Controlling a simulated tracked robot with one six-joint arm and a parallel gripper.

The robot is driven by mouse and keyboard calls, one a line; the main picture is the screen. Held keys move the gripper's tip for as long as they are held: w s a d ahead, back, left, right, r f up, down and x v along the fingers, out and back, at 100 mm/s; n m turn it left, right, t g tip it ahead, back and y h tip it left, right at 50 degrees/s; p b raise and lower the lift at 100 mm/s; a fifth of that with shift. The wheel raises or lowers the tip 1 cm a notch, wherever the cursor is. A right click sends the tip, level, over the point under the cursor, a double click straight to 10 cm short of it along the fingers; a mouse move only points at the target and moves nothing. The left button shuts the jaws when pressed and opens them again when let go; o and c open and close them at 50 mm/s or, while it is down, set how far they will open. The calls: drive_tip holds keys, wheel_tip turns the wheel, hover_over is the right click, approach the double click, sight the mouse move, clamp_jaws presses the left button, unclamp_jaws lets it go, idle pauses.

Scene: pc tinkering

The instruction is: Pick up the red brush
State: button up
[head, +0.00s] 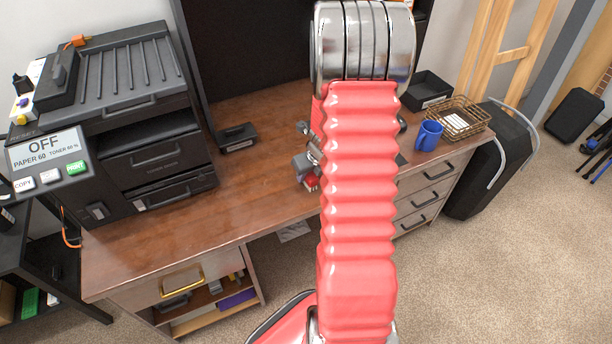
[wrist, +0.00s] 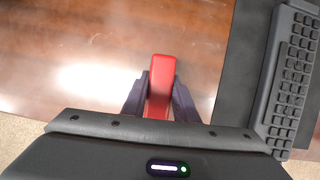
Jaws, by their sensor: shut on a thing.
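The red brush (wrist: 161,78) shows in the wrist view as a smooth red block with a rounded end. My gripper (wrist: 160,98) has its two dark fingers closed on either side of it, gripping it. Its lower part is hidden between the fingers and behind the gripper body. In the head view my arm covers much of the gripper, and a small bit of red (head: 311,183) shows beside it over the desk. I cannot tell whether the brush touches the desktop.
The wooden desk (head: 262,185) is clear left of my arm. A black printer (head: 150,160) stands at the left. A blue mug (head: 428,135) and wire basket (head: 462,117) sit at the right. In the wrist view a keyboard (wrist: 290,75) lies on a dark mat to the right.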

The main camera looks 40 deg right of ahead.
drive_tip(key=shift+r, duration=0.15)
wheel_tip(320, 180, up, 10)
drive_tip(key=shift+f, duration=0.15)
idle(0.4)
idle(0.4)
drive_tip(key=o, duration=0.5)
drive_tip(key=shift+c, duration=0.2)
drive_tip(key=c, duration=0.4)
drive_tip(key=shift+o, duration=0.2)
drive_tip(key=shift+f, duration=4.75)
drive_tip(key=o, duration=1)
